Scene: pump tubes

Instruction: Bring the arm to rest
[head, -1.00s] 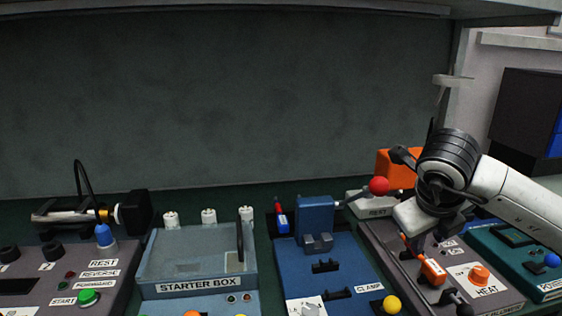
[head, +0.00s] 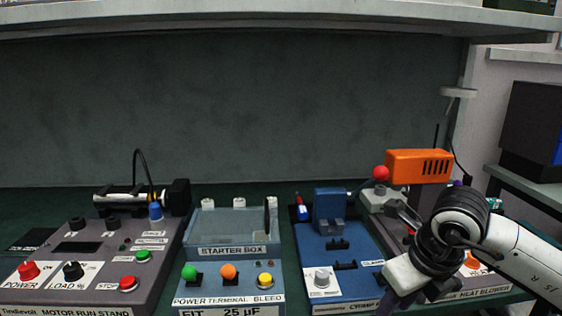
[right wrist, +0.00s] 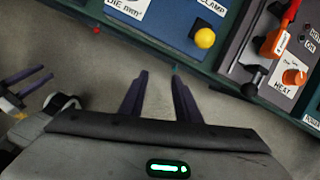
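My right arm comes in from the right in the head view, and its pale gripper body (head: 405,275) hangs over the front edge between the blue clamp unit (head: 345,262) and the heat blower unit (head: 484,293).
The motor run stand (head: 100,270) and starter box (head: 222,252) stand to the left. The orange blower (head: 418,167) is behind my right arm. A yellow knob (right wrist: 204,38) and an orange-handled lever (right wrist: 272,42) are near the front edge. A shelf (head: 250,22) runs above.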

